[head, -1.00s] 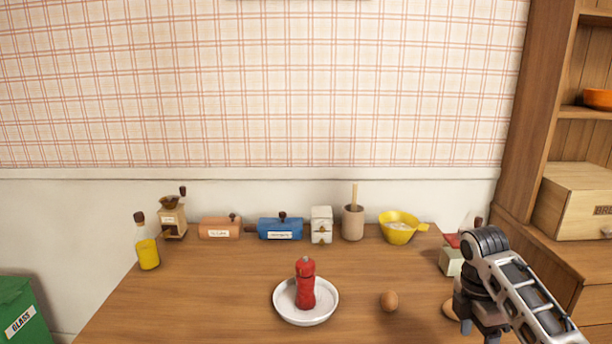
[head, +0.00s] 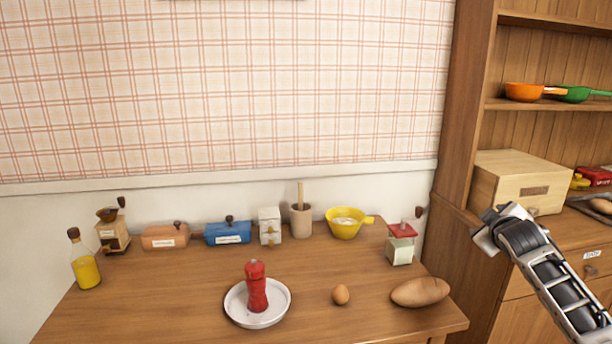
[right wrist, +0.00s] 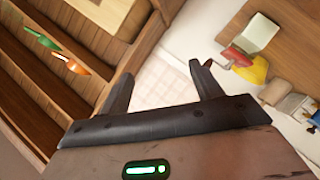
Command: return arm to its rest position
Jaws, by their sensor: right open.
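My right arm comes in from the lower right in the head view, in front of the wooden cabinet and to the right of the table. In the right wrist view my right gripper (right wrist: 160,88) is open, with its two fingers apart and nothing between them. The fingertips do not show clearly in the head view. My left gripper is not in view.
On the wooden table (head: 180,290), a red pepper mill (head: 257,290) stands on a white plate (head: 283,303). Several containers line the back. A wooden bread box (head: 520,182) sits on the cabinet.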

